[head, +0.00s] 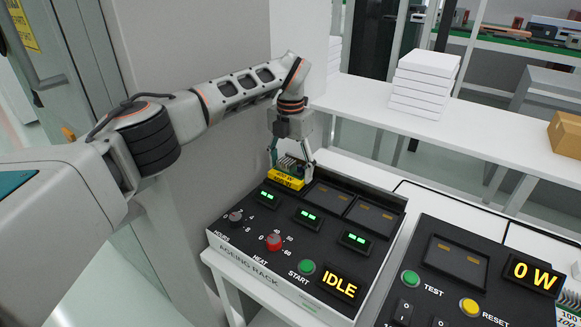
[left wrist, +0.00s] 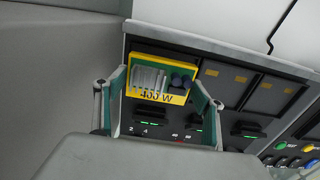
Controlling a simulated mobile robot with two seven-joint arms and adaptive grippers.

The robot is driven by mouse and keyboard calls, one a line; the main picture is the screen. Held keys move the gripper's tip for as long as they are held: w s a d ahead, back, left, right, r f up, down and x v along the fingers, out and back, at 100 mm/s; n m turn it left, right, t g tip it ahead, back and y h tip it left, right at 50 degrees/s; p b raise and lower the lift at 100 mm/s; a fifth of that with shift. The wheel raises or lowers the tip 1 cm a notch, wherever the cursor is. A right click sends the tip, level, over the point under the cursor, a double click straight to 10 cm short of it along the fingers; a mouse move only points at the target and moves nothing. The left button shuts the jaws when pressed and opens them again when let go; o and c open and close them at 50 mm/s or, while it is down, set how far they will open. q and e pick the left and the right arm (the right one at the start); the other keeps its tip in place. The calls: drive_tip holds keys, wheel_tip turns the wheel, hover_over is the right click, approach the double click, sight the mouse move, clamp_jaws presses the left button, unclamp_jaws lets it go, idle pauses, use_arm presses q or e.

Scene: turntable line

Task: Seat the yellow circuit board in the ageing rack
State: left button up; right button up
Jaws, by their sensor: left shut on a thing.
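The yellow circuit board (head: 286,179) is at the left bay of the ageing rack (head: 243,266), with grey fins on it. In the left wrist view the board (left wrist: 160,97) carries the print "400 W", silver fins and dark round parts. My left gripper (head: 291,166) is shut on the board from above; its fingers (left wrist: 161,100) flank the board in the wrist view. I cannot tell whether the board rests in the bay or is just above it. The rack's middle bay (head: 327,197) and right bay (head: 372,218) look empty. The rack display (head: 340,284) reads IDLE. My right gripper is not in view.
A test unit (head: 455,265) with an empty bay and a "0 W" display (head: 533,273) stands to the right. White boxes (head: 424,82) are stacked on the bench behind, with a cardboard box (head: 566,135) at far right. A grey wall (head: 222,165) is close on the left.

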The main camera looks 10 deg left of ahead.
use_arm(q)
drive_tip(key=shift+f, duration=0.55)
idle(0.9)
drive_tip(key=o, duration=1.4)
drive_tip(key=shift+c, duration=0.2)
